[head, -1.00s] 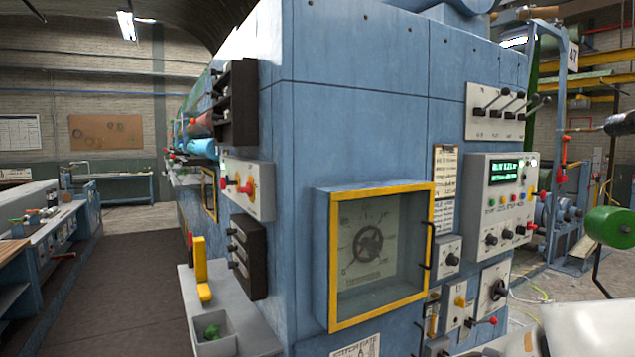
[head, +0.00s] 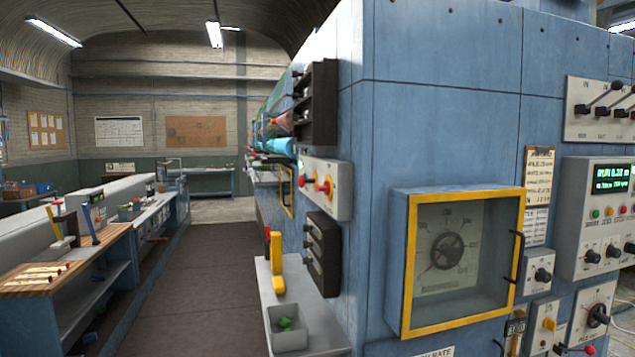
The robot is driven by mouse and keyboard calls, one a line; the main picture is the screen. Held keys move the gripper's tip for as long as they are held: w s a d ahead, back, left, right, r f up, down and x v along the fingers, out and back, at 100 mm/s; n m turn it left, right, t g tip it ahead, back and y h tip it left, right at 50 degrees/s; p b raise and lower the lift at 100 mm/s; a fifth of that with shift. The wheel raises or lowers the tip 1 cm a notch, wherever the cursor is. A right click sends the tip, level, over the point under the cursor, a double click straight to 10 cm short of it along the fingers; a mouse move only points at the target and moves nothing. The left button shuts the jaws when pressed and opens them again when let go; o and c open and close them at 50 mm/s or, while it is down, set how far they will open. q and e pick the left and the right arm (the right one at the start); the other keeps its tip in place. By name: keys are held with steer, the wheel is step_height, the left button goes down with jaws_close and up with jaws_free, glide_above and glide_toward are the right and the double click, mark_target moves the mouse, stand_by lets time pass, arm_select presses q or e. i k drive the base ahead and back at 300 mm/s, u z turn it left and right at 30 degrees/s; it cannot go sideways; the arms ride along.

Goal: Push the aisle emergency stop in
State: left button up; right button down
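A grey control box (head: 342,190) is fixed to the aisle side of the blue machine. On it a red mushroom button on a yellow backing (head: 326,186) faces the aisle and is seen at a steep angle. A smaller red knob (head: 302,180) sits to its left on the same box. I cannot tell from here how far the button stands out. Neither of my grippers is in view.
The blue machine (head: 440,130) fills the right side. A grey ledge (head: 315,320) with a yellow lever (head: 276,262) sticks out below the box. The dark aisle floor (head: 215,270) is clear, with a workbench (head: 85,265) along its left.

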mark_target(300, 181)
steer(key=u, duration=0.05)
steer(key=k, duration=0.65)
steer(key=u, duration=0.5)
steer(key=i, duration=1.75)
steer(key=z, duration=0.65)
